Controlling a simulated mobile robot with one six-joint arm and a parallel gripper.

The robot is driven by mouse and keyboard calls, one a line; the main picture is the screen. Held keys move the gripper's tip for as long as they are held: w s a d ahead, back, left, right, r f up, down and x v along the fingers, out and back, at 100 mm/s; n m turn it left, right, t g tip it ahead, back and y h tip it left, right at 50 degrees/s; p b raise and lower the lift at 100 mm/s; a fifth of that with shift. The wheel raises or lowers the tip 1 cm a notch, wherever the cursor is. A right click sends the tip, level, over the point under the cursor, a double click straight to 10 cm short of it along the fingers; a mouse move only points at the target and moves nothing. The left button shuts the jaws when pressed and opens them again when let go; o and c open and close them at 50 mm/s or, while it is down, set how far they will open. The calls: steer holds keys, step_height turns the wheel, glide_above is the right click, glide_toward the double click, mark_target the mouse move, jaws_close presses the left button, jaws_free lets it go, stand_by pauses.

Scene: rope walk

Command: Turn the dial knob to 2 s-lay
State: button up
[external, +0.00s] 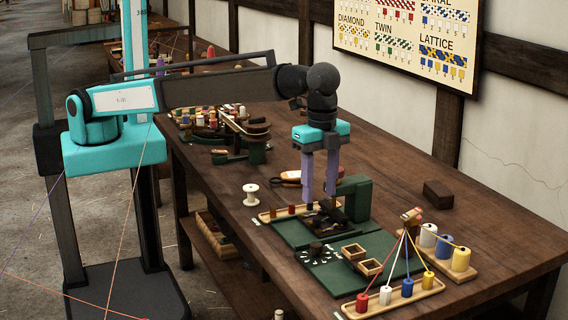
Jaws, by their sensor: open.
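The dial knob (317,249) is a small dark round knob on the green board (335,279), with white marks around it. Its pointer and the labels are too small to read, so I cannot tell which setting it is on. My gripper (319,197) points down with its two lavender fingers apart and nothing seen between them. It is above and behind the knob, over a dark mechanism (328,217) at the far end of the board, and it is apart from the knob.
A green block (355,197) stands close beside the fingers. Two small wooden trays (370,267) lie right of the knob. Coloured bobbins with taut strands (407,288) and a rack of spools (461,259) stand at front right. A white spool (251,194) stands left.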

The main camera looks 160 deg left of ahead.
mark_target(316, 242)
steer(key=shift+f, duration=0.1)
steer(key=shift+d+f+p, duration=0.1)
steer(key=shift+f+p, duration=1.4)
steer(key=shift+f, duration=5.3)
steer(key=c, duration=1)
